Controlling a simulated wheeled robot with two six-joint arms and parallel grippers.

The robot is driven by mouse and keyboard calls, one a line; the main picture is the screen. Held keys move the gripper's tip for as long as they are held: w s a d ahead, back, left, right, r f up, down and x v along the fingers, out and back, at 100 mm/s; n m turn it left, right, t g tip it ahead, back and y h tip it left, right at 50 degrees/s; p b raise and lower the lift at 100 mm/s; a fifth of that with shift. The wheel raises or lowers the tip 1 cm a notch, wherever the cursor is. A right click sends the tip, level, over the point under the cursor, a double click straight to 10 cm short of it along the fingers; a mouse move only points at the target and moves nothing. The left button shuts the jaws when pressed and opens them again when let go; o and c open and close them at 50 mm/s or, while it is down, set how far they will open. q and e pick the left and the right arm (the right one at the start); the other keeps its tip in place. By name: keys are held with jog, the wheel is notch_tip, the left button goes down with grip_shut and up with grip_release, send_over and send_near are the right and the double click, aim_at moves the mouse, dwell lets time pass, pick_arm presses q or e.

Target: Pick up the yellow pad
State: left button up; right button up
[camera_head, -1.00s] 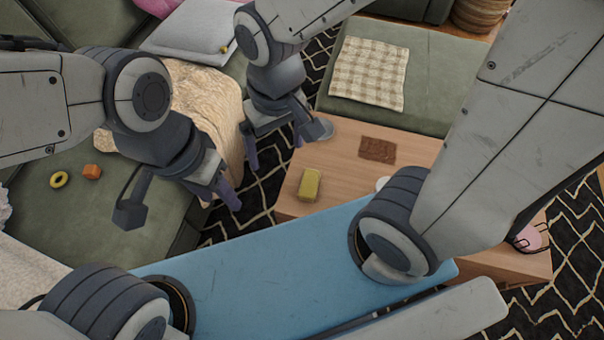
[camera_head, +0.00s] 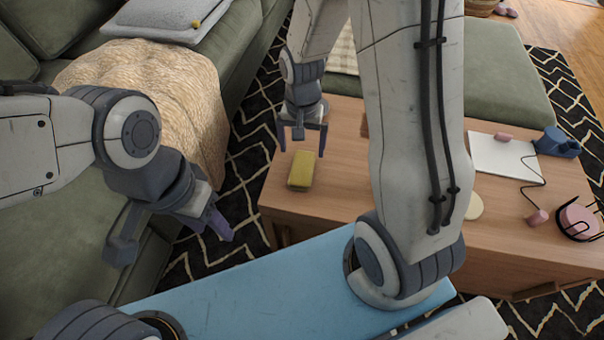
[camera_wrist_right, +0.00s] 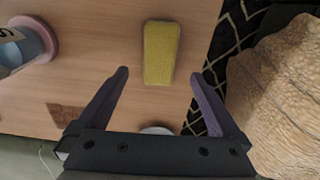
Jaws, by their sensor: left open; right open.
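The yellow pad (camera_head: 301,170) lies flat on the wooden table (camera_head: 330,200), close to the table's left edge. In the right wrist view the pad (camera_wrist_right: 160,53) lies beyond the fingertips, roughly midway between them and apart from them. My right gripper (camera_head: 303,147) is open and empty, above the table and just behind the pad in the head view; it also shows in the right wrist view (camera_wrist_right: 158,75). My left gripper (camera_head: 175,240) is open and empty, left of the table, over the sofa edge and rug.
A white sheet (camera_head: 503,158), a blue object (camera_head: 557,142) and a pink object (camera_head: 578,220) are on the table's right side. A brown item (camera_wrist_right: 66,117) and a blue container (camera_wrist_right: 30,45) show in the wrist view. A beige throw (camera_head: 150,90) covers part of the sofa.

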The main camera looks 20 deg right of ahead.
aim_at(302, 167)
notch_tip(302, 167, down, 4)
jog(key=shift+r+b, duration=0.15)
jog(key=shift+b, duration=0.55)
notch_tip(302, 167, down, 5)
jog(key=b, duration=0.3)
jog(key=shift+s, duration=0.1)
jog(key=c, duration=1.3)
jog(key=shift+r, duration=0.15)
notch_tip(302, 167, up, 4)
jog(key=p, duration=0.3)
jog(key=shift+r, duration=0.25)
jog(key=s+d+r+p, duration=0.1)
jog(key=s+d+r, duration=0.1)
jog(key=s+d+r+p, duration=0.1)
jog(key=s+d+r, duration=0.1)
jog(key=s+d, duration=0.1)
jog(key=s+d+r+p, duration=0.2)
jog(key=s+d, duration=0.1)
jog(key=shift+s+r, duration=0.15)
jog(key=shift+s, duration=0.1)
